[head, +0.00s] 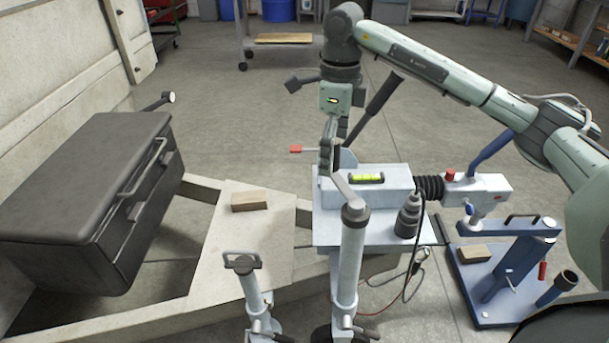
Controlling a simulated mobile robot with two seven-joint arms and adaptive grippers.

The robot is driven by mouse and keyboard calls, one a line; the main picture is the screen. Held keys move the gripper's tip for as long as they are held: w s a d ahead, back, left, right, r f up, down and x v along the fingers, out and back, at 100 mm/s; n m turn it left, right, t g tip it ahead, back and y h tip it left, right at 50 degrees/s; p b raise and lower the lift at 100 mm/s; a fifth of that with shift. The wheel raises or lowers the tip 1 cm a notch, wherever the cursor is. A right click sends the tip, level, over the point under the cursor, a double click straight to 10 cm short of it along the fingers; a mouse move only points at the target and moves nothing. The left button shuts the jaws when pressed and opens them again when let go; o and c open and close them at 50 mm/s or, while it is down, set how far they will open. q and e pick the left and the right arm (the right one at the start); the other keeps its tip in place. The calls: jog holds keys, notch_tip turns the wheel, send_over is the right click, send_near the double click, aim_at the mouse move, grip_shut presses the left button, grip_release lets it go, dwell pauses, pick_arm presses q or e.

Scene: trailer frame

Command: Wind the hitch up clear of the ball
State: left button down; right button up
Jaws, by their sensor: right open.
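The hitch (478,190) is a pale coupling head with a red button and a raised blue handle, at the front end of the trailer drawbar. Its underside is close above the blue stand (512,262); I cannot make out the ball or whether they touch. The jockey wheel post (349,262) stands upright beside the drawbar, with a crank (341,190) on top. My right gripper (329,142) points down over the crank's outer end, open, with its fingers at or around the crank's grip; contact is unclear. My left gripper is not in view.
A second post (252,290) stands front left. A dark box (85,200) and a wooden block (249,201) are on the frame. The floor behind is mostly clear.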

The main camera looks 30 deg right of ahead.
aim_at(335, 141)
jog(key=shift+r+p, duration=0.65)
jog(key=shift+r, duration=3.35)
